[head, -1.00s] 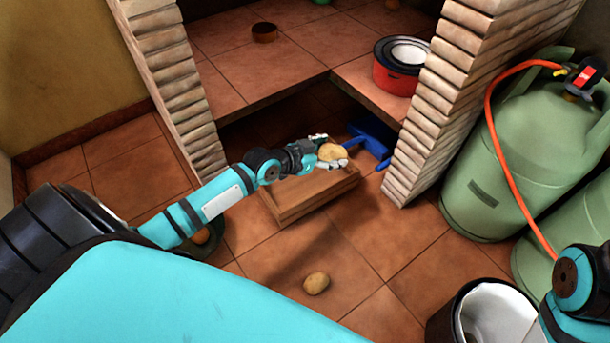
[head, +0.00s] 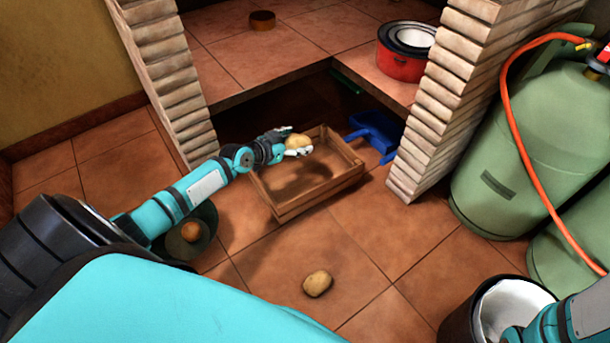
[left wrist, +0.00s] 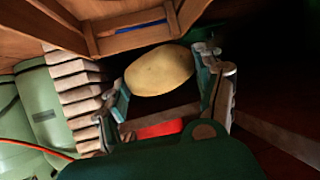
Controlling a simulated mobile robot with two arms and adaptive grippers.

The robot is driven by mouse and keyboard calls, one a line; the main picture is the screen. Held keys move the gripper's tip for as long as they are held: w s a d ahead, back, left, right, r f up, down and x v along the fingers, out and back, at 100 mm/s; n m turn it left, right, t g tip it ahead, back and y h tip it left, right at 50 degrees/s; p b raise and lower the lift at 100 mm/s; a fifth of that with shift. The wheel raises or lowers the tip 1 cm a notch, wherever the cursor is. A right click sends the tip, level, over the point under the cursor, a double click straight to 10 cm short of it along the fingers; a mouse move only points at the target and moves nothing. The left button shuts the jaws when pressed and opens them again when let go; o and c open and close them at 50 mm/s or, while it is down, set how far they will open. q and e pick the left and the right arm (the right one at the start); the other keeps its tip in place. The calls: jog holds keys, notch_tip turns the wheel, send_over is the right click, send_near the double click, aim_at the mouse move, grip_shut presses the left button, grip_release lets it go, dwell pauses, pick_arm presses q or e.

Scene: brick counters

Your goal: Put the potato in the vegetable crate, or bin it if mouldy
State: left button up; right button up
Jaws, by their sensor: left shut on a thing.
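My left gripper (head: 294,143) is shut on a yellow-tan potato (head: 299,141). It holds the potato above the back left part of the wooden crate (head: 322,201). The crate stands on the floor by the counter opening, with a shadow inside and nothing seen lying in it. In the left wrist view the potato (left wrist: 160,70) sits between the two fingers, its visible side plain yellow with no mould seen. A second potato (head: 317,283) lies on the floor in front of the crate. A dark bin with a white liner (head: 515,297) stands at bottom right. My right gripper is out of view.
A dark round container (head: 205,218) with a brown round item (head: 191,231) stands left under my arm. A blue dustpan (head: 376,130) lies behind the crate. Brick pillars flank the opening; green gas cylinders (head: 510,150) stand at right. The floor in front is mostly clear.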

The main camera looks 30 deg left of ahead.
pick_arm(q)
jog(key=shift+f, duration=0.3)
jog(key=o, duration=1.3)
jog(key=shift+s, duration=0.1)
jog(key=shift+s+a+r, duration=0.1)
jog(key=shift+s+r, duration=0.05)
jog(key=shift+s, duration=0.2)
jog(key=v, duration=1.1)
jog(key=shift+r, duration=0.1)
